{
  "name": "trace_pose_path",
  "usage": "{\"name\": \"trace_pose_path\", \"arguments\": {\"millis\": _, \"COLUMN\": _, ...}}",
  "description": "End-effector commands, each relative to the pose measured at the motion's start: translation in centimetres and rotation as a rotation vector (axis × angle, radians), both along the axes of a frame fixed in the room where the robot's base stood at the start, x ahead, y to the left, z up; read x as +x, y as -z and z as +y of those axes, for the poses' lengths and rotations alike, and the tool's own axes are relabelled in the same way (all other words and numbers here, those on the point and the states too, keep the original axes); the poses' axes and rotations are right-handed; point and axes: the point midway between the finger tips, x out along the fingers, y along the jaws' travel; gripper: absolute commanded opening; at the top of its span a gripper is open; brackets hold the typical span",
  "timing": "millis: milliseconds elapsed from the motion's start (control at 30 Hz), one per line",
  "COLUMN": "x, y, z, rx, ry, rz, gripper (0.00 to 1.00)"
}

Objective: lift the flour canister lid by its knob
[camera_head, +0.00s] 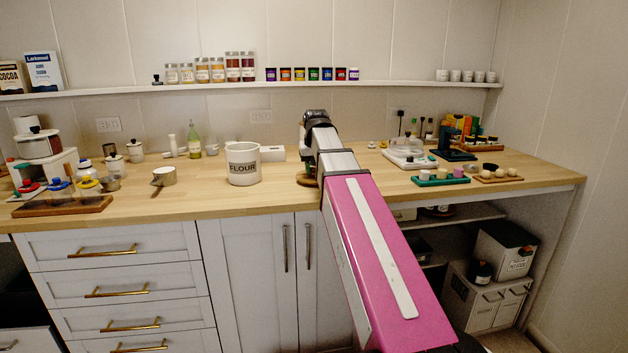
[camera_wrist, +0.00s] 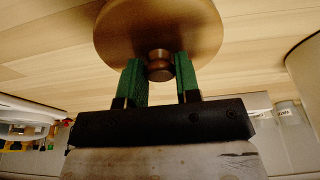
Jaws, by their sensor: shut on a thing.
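The white flour canister (camera_head: 243,167), marked FLOUR, stands upright on the wooden counter, its top uncovered. A round wooden lid (camera_wrist: 160,22) with a small turned knob (camera_wrist: 159,64) fills the top of the wrist view. My gripper (camera_wrist: 160,74) has its green fingers on both sides of the knob and is shut on it. I cannot tell whether the lid touches the counter.
A white box (camera_head: 271,153) stands behind the canister. A green tray (camera_head: 440,180) and a white scale (camera_head: 408,155) are right of my arm. The counter between saucepan and canister is clear.

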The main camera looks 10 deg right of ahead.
Motion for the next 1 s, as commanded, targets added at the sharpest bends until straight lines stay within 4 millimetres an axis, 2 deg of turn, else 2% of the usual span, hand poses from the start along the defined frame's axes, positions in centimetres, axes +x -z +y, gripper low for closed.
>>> {"name": "trace_pose_path", "arguments": {"millis": 1000, "x": 0.0, "y": -3.1, "z": 0.0, "rx": 0.0, "ry": 0.0, "rz": 0.0, "gripper": 0.07}}
